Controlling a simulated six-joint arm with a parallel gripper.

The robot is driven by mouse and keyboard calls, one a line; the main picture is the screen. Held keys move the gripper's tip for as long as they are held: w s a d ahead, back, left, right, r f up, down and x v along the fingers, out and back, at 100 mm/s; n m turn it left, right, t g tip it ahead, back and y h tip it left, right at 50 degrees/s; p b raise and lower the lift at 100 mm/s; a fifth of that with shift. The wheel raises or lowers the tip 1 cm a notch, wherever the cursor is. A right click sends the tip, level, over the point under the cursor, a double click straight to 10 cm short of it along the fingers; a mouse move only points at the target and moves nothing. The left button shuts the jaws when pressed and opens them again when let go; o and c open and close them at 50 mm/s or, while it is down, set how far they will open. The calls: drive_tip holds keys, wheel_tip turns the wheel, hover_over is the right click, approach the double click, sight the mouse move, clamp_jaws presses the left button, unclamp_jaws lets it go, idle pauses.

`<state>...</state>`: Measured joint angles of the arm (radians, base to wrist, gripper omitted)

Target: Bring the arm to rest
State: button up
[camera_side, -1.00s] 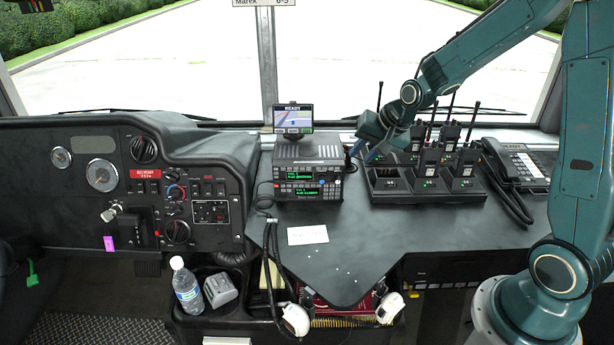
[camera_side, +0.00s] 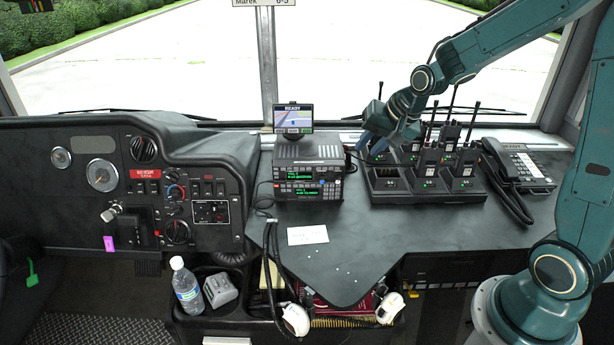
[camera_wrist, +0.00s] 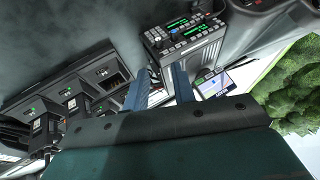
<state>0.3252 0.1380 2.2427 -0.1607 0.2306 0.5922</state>
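My gripper (camera_side: 372,144) hangs over the back left of the radio charging rack (camera_side: 385,197), to the right of the stacked radio unit (camera_side: 310,187). Its two blue fingers stand apart in the wrist view (camera_wrist: 160,88), with nothing visible between them. The gripper is open and empty. In the side view it partly covers the back left of the rack, so contact there cannot be told.
Several handheld radios (camera_side: 428,162) with upright antennas stand in the rack; its front left slot is empty. A desk phone (camera_side: 525,168) stands at right, a small screen (camera_side: 293,117) behind the radio unit. The console's front (camera_side: 390,235) is clear except a white card (camera_side: 307,235).

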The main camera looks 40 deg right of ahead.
drive_tip(key=s+a+r+n, duration=0.3)
drive_tip(key=s, duration=0.4)
drive_tip(key=s+a+r+n, duration=0.3)
drive_tip(key=s, duration=0.5)
drive_tip(key=s+a+r+n, duration=0.3)
drive_tip(key=s+r, duration=0.1)
drive_tip(key=s, duration=0.4)
drive_tip(key=shift+a+n+g, duration=0.2)
drive_tip(key=shift+n+g, duration=0.1)
